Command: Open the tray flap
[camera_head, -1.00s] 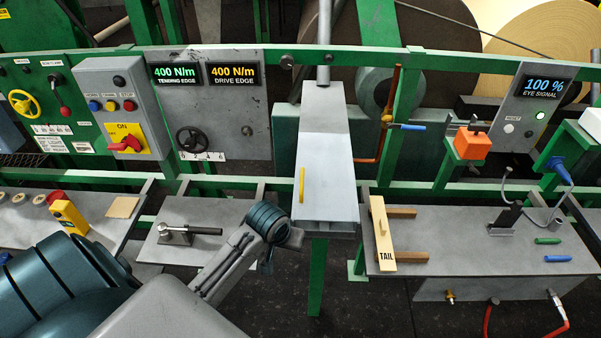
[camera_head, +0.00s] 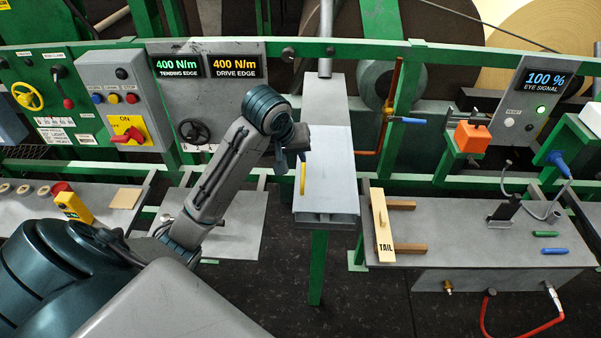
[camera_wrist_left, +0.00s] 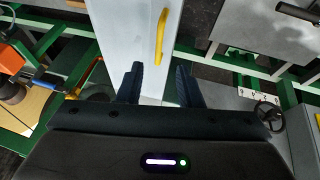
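The tray flap (camera_head: 328,180) is a light grey panel at the middle of the head view, with a yellow handle (camera_head: 302,178) standing along its left edge. My left gripper (camera_head: 301,152) is just left of the panel, a little above the handle in the picture. In the left wrist view the flap (camera_wrist_left: 135,30) and yellow handle (camera_wrist_left: 161,36) lie beyond the fingertips. The two dark fingers of my left gripper (camera_wrist_left: 159,75) are apart with nothing between them. My right gripper is not in view.
A side table at right holds a wooden bar marked TAIL (camera_head: 383,226). A control box with a red switch (camera_head: 128,137) and a black handwheel (camera_head: 193,131) are at left. A green rail (camera_head: 450,60) runs behind the panel.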

